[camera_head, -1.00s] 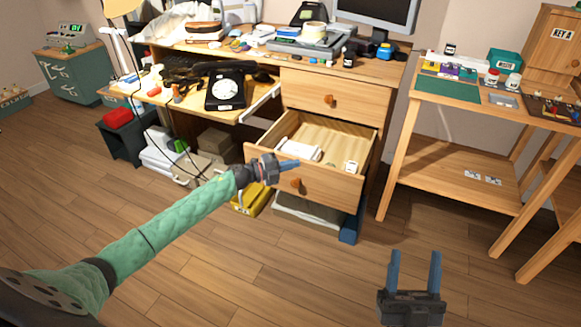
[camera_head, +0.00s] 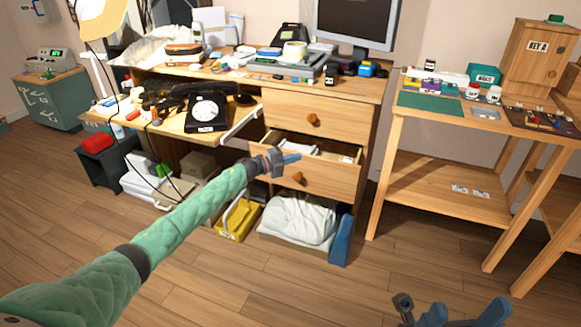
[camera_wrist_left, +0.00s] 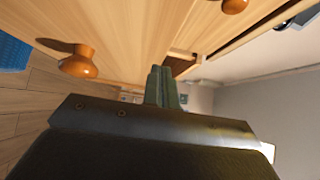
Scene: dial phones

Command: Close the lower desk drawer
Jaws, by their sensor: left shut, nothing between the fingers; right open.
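The lower desk drawer (camera_head: 330,181) stands partly open in the head view, with a narrow strip of its inside showing below the upper drawer. Its round wooden knob (camera_head: 298,178) is on the front, and a knob also shows in the left wrist view (camera_wrist_left: 78,62). My left gripper (camera_head: 290,159) is shut and empty, at the upper left part of the drawer front. Whether its fingertips touch the wood I cannot tell. In the left wrist view the closed fingers (camera_wrist_left: 163,88) point at the drawer wood. My right gripper (camera_head: 452,312) is open and empty at the bottom edge, over the floor.
The upper drawer (camera_head: 330,122) is closed. White items (camera_head: 298,148) lie inside the lower drawer. Below it are a white bag (camera_head: 298,220), a yellow box (camera_head: 237,218) and a blue object (camera_head: 342,240). A wooden side table (camera_head: 455,185) stands at right. The floor in front is clear.

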